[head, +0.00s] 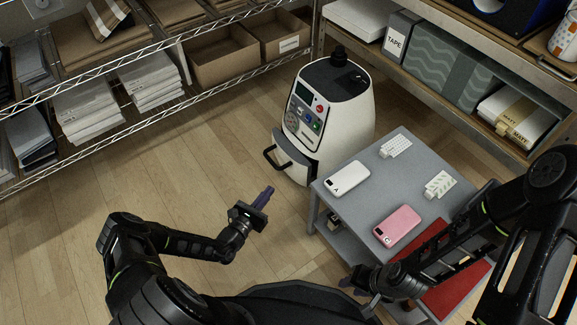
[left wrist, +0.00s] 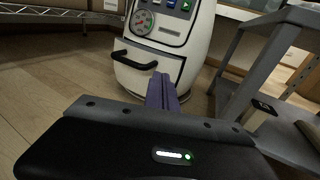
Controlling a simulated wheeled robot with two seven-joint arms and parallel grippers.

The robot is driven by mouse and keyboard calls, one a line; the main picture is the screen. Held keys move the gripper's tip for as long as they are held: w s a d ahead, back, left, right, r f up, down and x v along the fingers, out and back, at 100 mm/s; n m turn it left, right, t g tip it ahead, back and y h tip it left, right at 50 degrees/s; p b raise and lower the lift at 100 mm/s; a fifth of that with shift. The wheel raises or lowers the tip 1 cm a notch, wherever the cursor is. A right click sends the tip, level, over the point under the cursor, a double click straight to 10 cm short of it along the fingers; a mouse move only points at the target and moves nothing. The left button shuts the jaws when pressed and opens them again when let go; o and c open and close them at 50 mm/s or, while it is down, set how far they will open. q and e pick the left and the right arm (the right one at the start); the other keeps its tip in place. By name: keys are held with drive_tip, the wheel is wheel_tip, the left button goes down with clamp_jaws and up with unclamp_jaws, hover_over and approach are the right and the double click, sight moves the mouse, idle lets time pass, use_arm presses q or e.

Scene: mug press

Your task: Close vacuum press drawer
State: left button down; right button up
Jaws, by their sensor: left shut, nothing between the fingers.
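The white vacuum press (head: 330,115) stands on the floor at the upper middle of the head view, with a control panel on its front. Its grey drawer (head: 293,152) sticks out at the front, with a black handle (head: 276,160). In the left wrist view the drawer (left wrist: 145,68) and its handle (left wrist: 134,61) are straight ahead, beyond the fingers. My left gripper (head: 266,195) is shut and empty, apart from the drawer and in front of it, over the floor. Its purple fingers (left wrist: 161,92) are together in the left wrist view. My right gripper (head: 356,284) is low near the table; its fingers are unclear.
A grey table (head: 345,205) stands right of the press, holding a white phone (head: 347,178), a pink phone (head: 398,226) and white pieces (head: 396,147). Shelves with boxes line the back. The floor at left is clear.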

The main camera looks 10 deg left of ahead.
sight(296, 161)
use_arm(q)
drive_tip(key=shift+w+d, duration=0.1)
drive_tip(key=b+x, duration=0.6)
drive_tip(key=x, duration=0.6)
drive_tip(key=shift+w+d+f, duration=0.1)
drive_tip(key=shift+w+f, duration=0.05)
drive_tip(key=shift+w, duration=0.25)
drive_tip(key=shift+w+d, duration=0.1)
drive_tip(key=shift+w, duration=0.4)
drive_tip(key=shift+w+d+b, duration=0.35)
drive_tip(key=shift+w+d, duration=0.55)
drive_tip(key=shift+w, duration=0.1)
drive_tip(key=shift+s, duration=0.1)
